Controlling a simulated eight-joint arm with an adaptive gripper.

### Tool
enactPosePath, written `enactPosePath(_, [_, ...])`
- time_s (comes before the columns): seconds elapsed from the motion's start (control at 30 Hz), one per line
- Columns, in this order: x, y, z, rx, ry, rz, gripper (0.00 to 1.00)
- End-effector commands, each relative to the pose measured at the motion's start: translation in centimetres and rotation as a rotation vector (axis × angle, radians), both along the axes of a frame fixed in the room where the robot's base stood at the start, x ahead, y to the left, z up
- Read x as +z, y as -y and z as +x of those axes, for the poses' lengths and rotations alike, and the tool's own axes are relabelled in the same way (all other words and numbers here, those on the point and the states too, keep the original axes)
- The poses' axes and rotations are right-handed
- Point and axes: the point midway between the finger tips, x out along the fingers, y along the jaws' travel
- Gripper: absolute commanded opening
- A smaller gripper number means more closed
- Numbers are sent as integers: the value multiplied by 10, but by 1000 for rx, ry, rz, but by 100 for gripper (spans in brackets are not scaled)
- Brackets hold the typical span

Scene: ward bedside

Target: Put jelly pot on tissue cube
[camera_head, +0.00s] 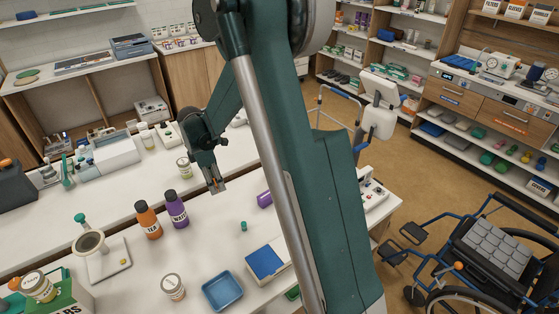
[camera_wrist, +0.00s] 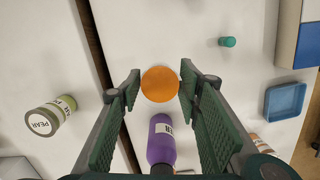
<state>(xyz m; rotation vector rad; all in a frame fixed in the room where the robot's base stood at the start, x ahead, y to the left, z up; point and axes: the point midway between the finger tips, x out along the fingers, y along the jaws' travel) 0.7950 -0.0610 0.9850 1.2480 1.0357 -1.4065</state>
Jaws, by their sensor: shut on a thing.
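The jelly pot appears to be the round orange thing (camera_wrist: 160,84) between the fingertips of my gripper (camera_wrist: 160,88) in the wrist view. My gripper is shut on it, with a pad on each side. In the head view my gripper (camera_head: 217,187) hangs above the white table, behind the bottles, and only a little orange shows at its tips. The tissue cube is probably the white box with a blue top (camera_head: 265,263) at the table's front right. It also shows at the upper right edge of the wrist view (camera_wrist: 307,42). No other thing clearly matches that name.
A purple bottle (camera_head: 176,208) and an orange bottle (camera_head: 148,220) stand near my gripper. A purple thing (camera_head: 265,199) lies to its right, with a small green piece (camera_head: 243,226) in front. A blue tray (camera_head: 222,291) and a jar (camera_head: 173,288) are at the front.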

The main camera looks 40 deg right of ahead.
Motion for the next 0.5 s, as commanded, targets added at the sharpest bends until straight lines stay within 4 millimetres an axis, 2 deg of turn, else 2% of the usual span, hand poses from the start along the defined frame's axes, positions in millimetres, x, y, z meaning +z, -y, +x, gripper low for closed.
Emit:
enactPosePath(0.03, [6, 14, 3, -2, 0, 0, 22])
enactPosePath(0.5, [48, 146, 20, 21, 1, 2, 22])
